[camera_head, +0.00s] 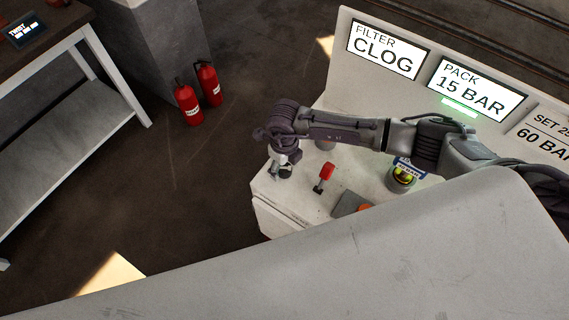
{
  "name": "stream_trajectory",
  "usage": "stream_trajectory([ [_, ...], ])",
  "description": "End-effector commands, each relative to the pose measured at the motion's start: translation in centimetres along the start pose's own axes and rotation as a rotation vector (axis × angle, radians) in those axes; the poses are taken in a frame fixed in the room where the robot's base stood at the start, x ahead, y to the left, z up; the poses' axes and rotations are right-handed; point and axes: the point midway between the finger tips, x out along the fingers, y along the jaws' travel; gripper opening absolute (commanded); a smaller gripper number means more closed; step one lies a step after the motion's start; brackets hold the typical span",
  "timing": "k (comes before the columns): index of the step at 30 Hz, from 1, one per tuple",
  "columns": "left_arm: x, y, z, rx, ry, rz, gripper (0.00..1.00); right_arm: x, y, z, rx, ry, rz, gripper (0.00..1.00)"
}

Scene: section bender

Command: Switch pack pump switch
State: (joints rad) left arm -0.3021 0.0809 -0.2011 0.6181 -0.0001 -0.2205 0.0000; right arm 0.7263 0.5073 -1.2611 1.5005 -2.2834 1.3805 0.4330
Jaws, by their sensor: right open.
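The pack pump switch is not clearly labelled in view. A red-handled lever (325,174) stands up from the white console top (300,208). My right arm reaches in from the right across the console. My right gripper (276,174) points down at the console's left end, left of the red lever and apart from it. It is open and looks empty; what lies right under it is hard to make out. The pack display (476,89) reads "PACK 15 BAR", with a small green lit strip (459,107) below it. My left gripper is not in view.
A round yellow-and-dark control (403,176) and a grey box with an orange part (352,205) sit on the console. Displays read "FILTER CLOG" (384,49) and "60 BAR" (541,136). Two red extinguishers (188,103) stand on the floor by a grey block. A workbench (75,120) is left.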

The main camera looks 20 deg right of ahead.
Motion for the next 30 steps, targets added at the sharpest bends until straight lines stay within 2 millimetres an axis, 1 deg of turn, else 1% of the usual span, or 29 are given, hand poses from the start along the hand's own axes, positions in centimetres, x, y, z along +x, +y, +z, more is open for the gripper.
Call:
stream_trajectory([
  [3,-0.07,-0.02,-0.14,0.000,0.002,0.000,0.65,0.41,0.01,-0.02,-0.001,0.000,0.000,0.70],
  [10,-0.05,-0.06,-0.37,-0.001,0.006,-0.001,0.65,0.45,0.02,-0.02,-0.001,0.000,0.000,0.70],
  [17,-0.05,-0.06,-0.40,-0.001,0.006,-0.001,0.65,0.42,0.03,-0.02,0.000,0.000,0.000,0.31],
  [18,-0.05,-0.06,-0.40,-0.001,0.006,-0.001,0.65,0.42,0.03,-0.02,0.000,0.000,0.000,0.25],
  [21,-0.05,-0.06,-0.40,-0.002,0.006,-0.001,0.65,0.41,0.03,-0.01,0.000,0.000,0.000,0.10],
  [30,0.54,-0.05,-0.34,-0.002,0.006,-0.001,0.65,0.53,0.03,0.02,-0.040,-0.001,0.001,0.10],
])
